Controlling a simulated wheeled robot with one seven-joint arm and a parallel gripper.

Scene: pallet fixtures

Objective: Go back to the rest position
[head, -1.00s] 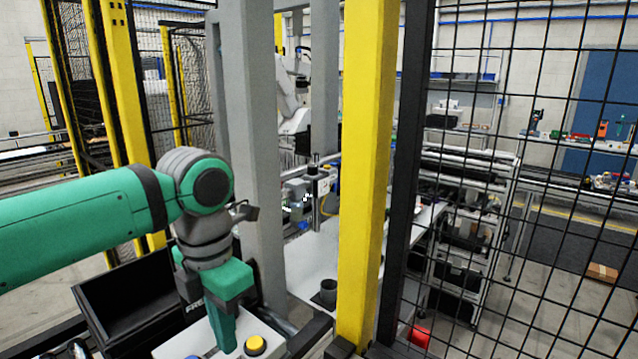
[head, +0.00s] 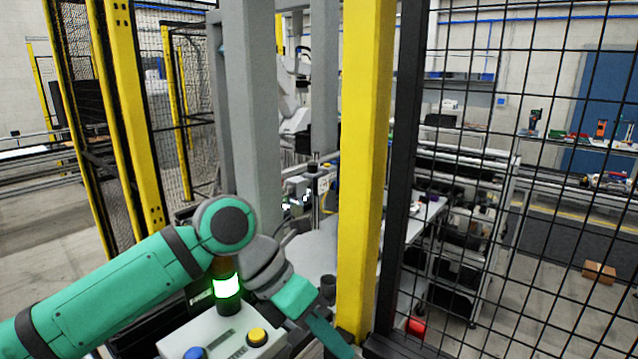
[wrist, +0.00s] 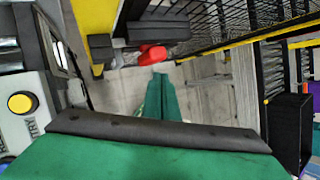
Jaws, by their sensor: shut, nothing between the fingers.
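My gripper (head: 330,338) is at the lower middle of the head view, beside the foot of the yellow post, tilted down to the right. In the wrist view its green fingers (wrist: 161,100) lie together, shut and empty, over the grey floor. A control box (head: 222,335) with a yellow button (head: 257,336) and a blue button (head: 195,353) stands left of my gripper. A lamp on it glows green (head: 228,287).
A yellow post (head: 365,180) and a black mesh fence (head: 520,180) stand close on the right. A grey post (head: 252,120) rises behind my arm. A red object (wrist: 152,55) lies on the floor beyond the fingers. A cardboard box (head: 599,271) lies at the far right.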

